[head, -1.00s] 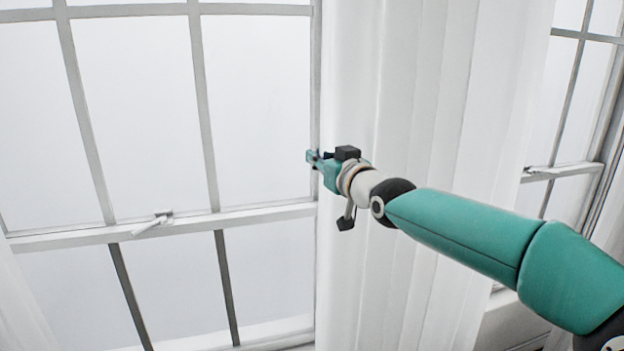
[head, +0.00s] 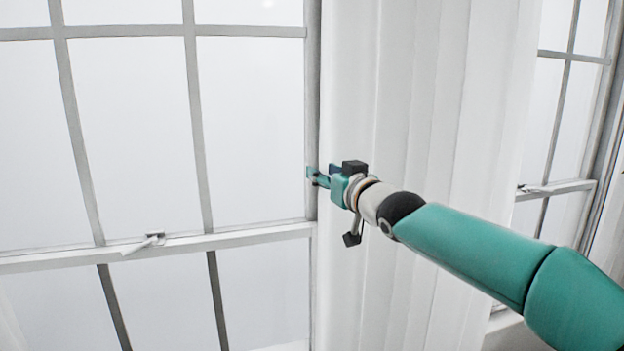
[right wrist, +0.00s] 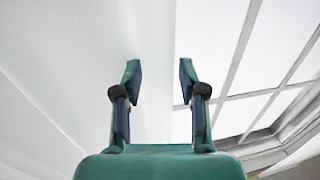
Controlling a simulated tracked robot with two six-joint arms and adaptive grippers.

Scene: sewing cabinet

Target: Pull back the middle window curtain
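The white middle curtain (head: 420,100) hangs in long vertical folds right of the large window in the head view. In the right wrist view the curtain (right wrist: 70,60) fills the left side, and its edge runs down between the finger directions. My right gripper (head: 312,176) is at the curtain's left edge, its tips overlapping the window frame in the picture. In the right wrist view the right gripper (right wrist: 160,80) has its fingers apart, with no bunched cloth visible between them. Whether it touches the curtain I cannot tell. My left gripper is not in view.
A large paned window (head: 130,130) with a latch (head: 148,242) on its crossbar is to the left. A second window (head: 560,130) with a latch (head: 535,188) is to the right of the curtain.

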